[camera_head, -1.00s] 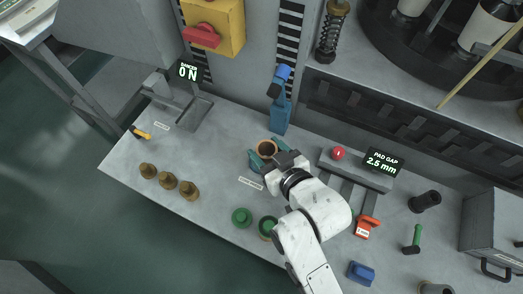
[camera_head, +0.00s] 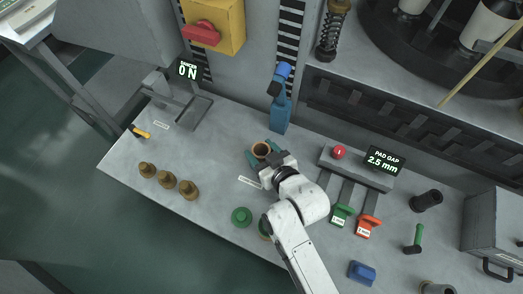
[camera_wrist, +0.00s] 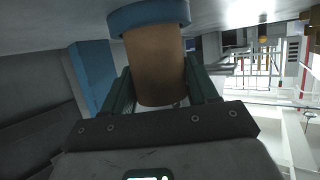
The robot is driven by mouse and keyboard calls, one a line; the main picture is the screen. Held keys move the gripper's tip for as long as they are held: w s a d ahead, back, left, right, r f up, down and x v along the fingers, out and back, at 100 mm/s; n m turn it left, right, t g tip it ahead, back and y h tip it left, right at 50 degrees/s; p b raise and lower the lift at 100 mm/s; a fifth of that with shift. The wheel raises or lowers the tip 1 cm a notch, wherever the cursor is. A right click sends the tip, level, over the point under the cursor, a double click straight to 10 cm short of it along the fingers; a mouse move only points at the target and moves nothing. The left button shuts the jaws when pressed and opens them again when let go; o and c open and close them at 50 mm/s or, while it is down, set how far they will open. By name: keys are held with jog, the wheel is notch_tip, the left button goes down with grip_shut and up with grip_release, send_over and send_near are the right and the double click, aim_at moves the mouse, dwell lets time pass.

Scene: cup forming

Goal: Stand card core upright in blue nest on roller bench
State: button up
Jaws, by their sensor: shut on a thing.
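The card core (camera_head: 262,149) is a brown tube, seen from above as a ring in the head view. My gripper (camera_head: 265,152) is shut on it, with a dark green finger on either side. In the wrist view the core (camera_wrist: 155,65) runs between the fingers (camera_wrist: 160,88). Its far end goes into a blue ring, the blue nest (camera_wrist: 150,14), which hides that end. The core looks upright in line with the ring; whether it is fully seated I cannot tell. In the head view the nest is hidden by the core and gripper.
A blue upright post (camera_head: 281,112) stands just behind the core. Several brown pieces (camera_head: 168,180) are on the left and a green one (camera_head: 241,215) in front. Green (camera_head: 342,215) and orange (camera_head: 368,227) gauge tags lie to the right.

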jog(key=shift+f, duration=0.15)
jog(key=o, duration=1.1)
jog(key=shift+c, duration=0.2)
jog(key=v, duration=1.2)
jog(key=shift+r, duration=0.2)
